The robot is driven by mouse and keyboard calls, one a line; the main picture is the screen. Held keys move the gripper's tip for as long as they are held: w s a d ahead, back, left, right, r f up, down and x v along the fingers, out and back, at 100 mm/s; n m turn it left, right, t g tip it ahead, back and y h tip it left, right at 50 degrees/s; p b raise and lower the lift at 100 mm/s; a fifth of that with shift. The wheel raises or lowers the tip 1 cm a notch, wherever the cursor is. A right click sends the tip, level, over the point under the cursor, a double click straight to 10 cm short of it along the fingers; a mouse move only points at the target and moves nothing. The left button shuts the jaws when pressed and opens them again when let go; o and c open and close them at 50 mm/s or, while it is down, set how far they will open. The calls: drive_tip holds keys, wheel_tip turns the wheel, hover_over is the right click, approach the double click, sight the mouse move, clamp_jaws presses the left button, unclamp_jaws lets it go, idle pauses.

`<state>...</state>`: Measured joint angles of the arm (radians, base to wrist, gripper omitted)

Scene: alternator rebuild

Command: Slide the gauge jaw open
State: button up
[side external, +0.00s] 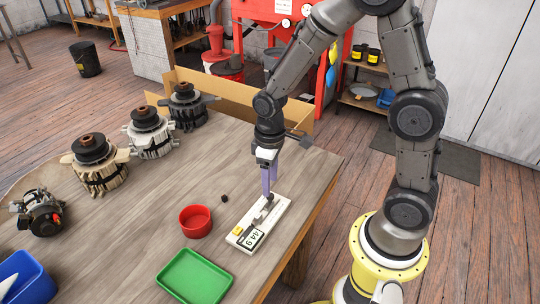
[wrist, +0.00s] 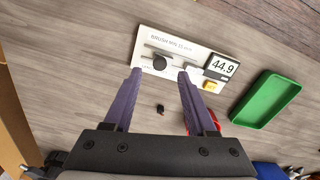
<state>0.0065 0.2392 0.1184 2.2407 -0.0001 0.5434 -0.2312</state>
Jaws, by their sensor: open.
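The gauge (side external: 240,238) is a white board lying flat near the table's right edge. Its display reads 44.9, with a yellow button beside it. My gripper (side external: 268,192) points down over that end of the gauge. In the wrist view my gripper (wrist: 159,73) is open, its two purple fingers apart with the knob in line with the gap. I cannot tell whether either finger touches the knob.
A red bowl (side external: 195,221) and a green tray (side external: 195,277) stand left of and in front of the gauge. A small black piece (side external: 225,198) lies near the bowl. Several alternator parts (side external: 95,160) line the table's far left side. A cardboard-coloured barrier (side external: 240,96) edges the back.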

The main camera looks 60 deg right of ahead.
wheel_tip(320, 180, up, 10)
idle(0.3)
drive_tip(key=s+r+t, duration=0.4)
drive_tip(key=s+r, duration=0.2)
drive_tip(key=r, duration=0.2)
drive_tip(key=s+m+t, duration=0.1)
drive_tip(key=s+m, duration=0.1)
drive_tip(key=s, duration=0.6)
drive_tip(key=shift+s+r+m+t, duration=0.15)
drive_tip(key=shift+s+m+t, duration=0.15)
drive_tip(key=shift+a, duration=0.1)
